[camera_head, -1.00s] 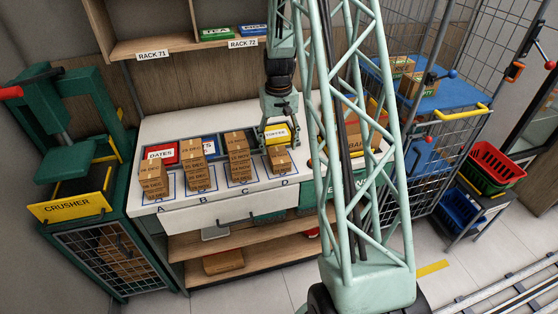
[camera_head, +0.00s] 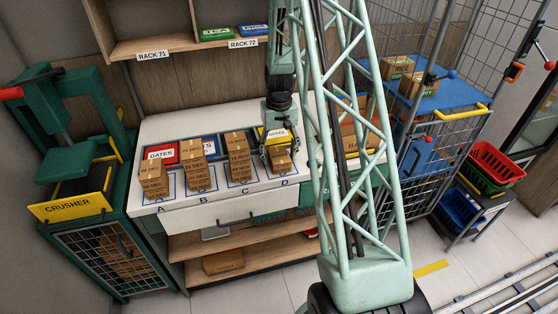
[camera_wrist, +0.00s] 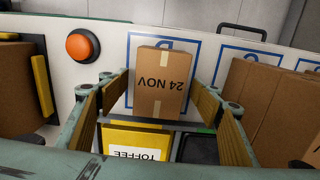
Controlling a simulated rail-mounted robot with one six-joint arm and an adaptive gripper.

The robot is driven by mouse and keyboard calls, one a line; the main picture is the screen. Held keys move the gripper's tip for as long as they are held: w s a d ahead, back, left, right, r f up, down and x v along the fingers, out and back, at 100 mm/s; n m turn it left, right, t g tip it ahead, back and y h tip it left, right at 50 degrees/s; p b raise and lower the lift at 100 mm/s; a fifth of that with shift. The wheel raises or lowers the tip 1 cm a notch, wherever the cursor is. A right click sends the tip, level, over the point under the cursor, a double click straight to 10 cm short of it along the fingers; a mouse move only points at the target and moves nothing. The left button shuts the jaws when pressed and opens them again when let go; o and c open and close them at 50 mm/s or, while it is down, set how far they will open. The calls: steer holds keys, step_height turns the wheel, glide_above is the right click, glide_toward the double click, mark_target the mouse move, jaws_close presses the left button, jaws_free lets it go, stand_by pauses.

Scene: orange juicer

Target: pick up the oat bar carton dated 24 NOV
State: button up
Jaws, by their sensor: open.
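The oat bar carton dated 24 NOV (camera_wrist: 163,85) is a small brown box with a tape strip. It stands inside a blue outlined square, its printing upside down in the wrist view. In the head view the carton (camera_head: 282,163) is at slot D, partly hidden by my gripper (camera_head: 278,150). In the wrist view my gripper (camera_wrist: 165,100) is open, with one finger to the left and one to the right of the carton. Gaps show between the fingers and the carton, and nothing is held. I cannot tell how far the fingertips are above the counter.
Dated carton stacks stand at slots A (camera_head: 155,181), B (camera_head: 199,174) and C (camera_head: 240,158). A yellow TOFFEE box (camera_wrist: 135,143) lies beside the carton. An orange button (camera_wrist: 82,45) and a large brown carton (camera_wrist: 20,85) are on the other side.

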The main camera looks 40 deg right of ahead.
mark_target(279, 155)
stand_by(0.5)
steer(key=c, duration=1.1)
steer(key=shift+o, duration=0.2)
steer(key=shift+r, duration=0.15)
steer(key=shift+r, duration=1.6)
steer(key=shift+s+a, duration=0.1)
steer(key=shift+s, duration=0.05)
steer(key=s+a+r+b, duration=0.1)
steer(key=s+a, duration=0.7)
steer(key=s, duration=0.5)
steer(key=shift+s+r+b, duration=0.15)
steer(key=shift+r+b, duration=0.15)
steer(key=shift+b, duration=0.05)
steer(key=shift+a, duration=0.1)
